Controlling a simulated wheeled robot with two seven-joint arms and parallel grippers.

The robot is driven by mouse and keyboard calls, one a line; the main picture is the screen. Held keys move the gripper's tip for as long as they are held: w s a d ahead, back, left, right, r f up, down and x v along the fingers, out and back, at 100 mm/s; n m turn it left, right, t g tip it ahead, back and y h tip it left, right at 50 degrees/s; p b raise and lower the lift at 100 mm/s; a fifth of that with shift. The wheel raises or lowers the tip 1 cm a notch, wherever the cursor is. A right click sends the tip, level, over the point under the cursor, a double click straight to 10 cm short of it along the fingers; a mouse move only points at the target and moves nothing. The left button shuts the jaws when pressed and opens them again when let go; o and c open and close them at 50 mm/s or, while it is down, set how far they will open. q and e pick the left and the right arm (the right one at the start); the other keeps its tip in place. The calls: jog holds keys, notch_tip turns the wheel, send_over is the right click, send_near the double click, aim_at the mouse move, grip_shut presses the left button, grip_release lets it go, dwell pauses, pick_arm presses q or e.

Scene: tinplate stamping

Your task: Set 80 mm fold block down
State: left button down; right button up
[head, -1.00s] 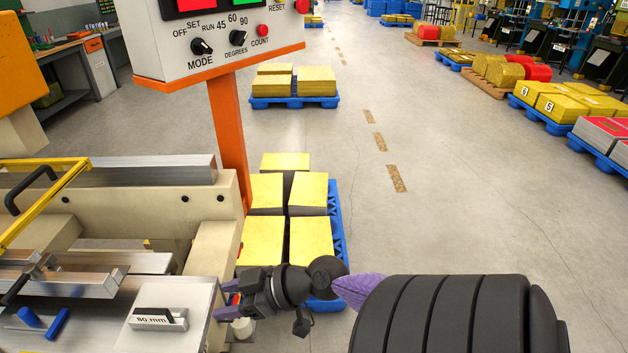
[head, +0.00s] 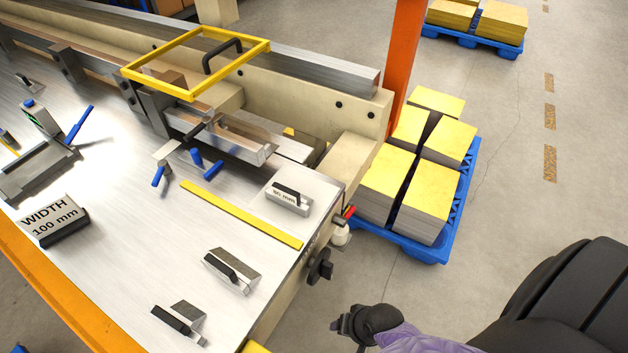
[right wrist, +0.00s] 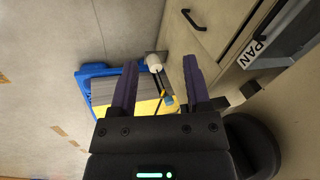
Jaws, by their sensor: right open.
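The 80 mm fold block (head: 290,203), a small silver block with a black handle and a label, sits on a pale raised plate (head: 318,186) at the right end of the machine's metal table. Nothing grips it. My right gripper (head: 340,325) is off the table's right side, below and apart from the block. In the right wrist view my right gripper (right wrist: 160,75) is open, its two purple fingers apart with nothing held between them. My left gripper is not in view.
Two similar handled blocks (head: 232,272) (head: 180,322) and a WIDTH 100 mm block (head: 56,220) stand on the table. A yellow strip (head: 240,214) lies beside the plate. A knob (head: 320,267) projects from the table's right side. A blue pallet (head: 440,240) carries yellow-topped stacks.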

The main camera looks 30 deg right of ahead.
aim_at(289, 190)
jog(key=w+r+m+t+y, duration=0.1)
jog(key=w+r+m, duration=0.3)
jog(key=r, duration=0.2)
jog(key=w+r+m+t+y+p, duration=0.1)
jog(key=w+r+m+t+y, duration=0.1)
jog(key=w+r+m, duration=0.2)
jog(key=w+d+r+m+t+y, duration=0.1)
jog(key=w+r+m, duration=0.3)
jog(key=r, duration=0.6)
jog(key=shift+r+m+t+y, duration=0.15)
jog(key=shift+m+t+y, duration=0.15)
jog(key=shift+m+t, duration=0.4)
jog(key=w+d+r+m+t, duration=0.3)
jog(key=w+r+m, duration=0.15)
jog(key=m, duration=0.35)
jog(key=b+x, duration=0.1)
jog(key=x, duration=0.2)
jog(key=b+x, duration=0.1)
jog(key=x, duration=0.2)
jog(key=a+b+x, duration=0.1)
jog(key=x, duration=0.2)
jog(key=shift+r, duration=0.25)
grip_shut()
jog(key=shift+r+y, duration=0.1)
jog(key=shift+y, duration=0.2)
